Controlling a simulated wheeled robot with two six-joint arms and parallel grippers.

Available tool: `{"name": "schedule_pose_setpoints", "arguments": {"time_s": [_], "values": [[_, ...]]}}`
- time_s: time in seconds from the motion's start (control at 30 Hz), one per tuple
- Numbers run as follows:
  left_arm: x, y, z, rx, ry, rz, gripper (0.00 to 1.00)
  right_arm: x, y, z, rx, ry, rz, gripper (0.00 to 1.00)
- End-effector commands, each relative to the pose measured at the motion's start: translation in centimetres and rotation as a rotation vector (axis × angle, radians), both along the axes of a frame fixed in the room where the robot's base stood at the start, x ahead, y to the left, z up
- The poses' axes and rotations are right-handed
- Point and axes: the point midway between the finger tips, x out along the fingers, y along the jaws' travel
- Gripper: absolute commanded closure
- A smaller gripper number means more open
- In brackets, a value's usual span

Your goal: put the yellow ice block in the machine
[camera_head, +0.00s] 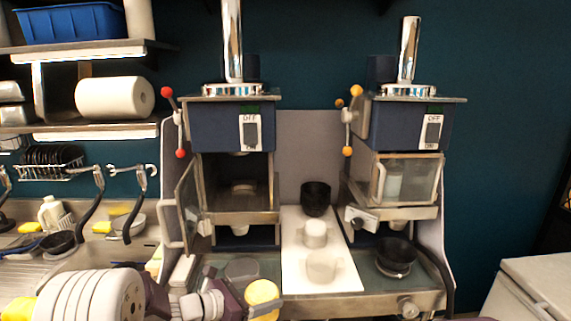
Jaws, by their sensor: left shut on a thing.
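My left gripper (264,305) is at the bottom centre, its arm coming in from the lower left. It is shut on the yellow ice block (262,293), a round pale-yellow piece held in front of the left machine. The left machine (225,125) has a dark blue top with an OFF switch, and its glass door (186,204) stands swung open to the left, showing a dark chamber. The right machine (404,122) also shows OFF. Its glass door (412,180) is shut with a whitish piece behind it. My right gripper is not in view.
A white board (300,275) between the machines holds a black cup (316,198), a white block (314,233) and a clear-looking whitish block (322,266). A black bowl (396,255) stands below the right machine. A sink area with hanging tools is at left.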

Motion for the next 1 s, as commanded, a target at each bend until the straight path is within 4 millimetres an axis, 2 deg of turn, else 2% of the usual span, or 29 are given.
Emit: {"name": "schedule_pose_setpoints", "arguments": {"time_s": [0.03,0.1,0.2,0.3,0.4,0.57,0.7,0.83,1.0], "values": [[-0.1,2.8,-2.3,-0.006,0.015,0.057,0.91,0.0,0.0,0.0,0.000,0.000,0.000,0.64],[-0.7,6.1,-5.1,-0.007,0.014,0.114,0.91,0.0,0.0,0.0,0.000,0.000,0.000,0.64],[-2.3,9.9,-8.6,-0.009,0.013,0.173,0.91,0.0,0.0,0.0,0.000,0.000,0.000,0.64],[-4.4,12.8,-11.5,-0.009,0.010,0.210,0.91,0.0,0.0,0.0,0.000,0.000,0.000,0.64],[-6.6,14.5,-13.7,-0.008,0.006,0.224,0.91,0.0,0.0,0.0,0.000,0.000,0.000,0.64],[-10.2,15.5,-16.1,-0.007,0.002,0.205,0.91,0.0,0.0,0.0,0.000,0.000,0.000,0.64],[-12.6,14.0,-16.7,-0.001,-0.004,0.106,0.91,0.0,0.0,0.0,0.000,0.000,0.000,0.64],[-13.1,12.8,-15.7,0.002,-0.007,0.012,0.91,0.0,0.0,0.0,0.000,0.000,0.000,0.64],[-13.1,12.7,-15.3,0.000,-0.004,-0.046,0.91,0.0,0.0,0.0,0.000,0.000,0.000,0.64]]}}
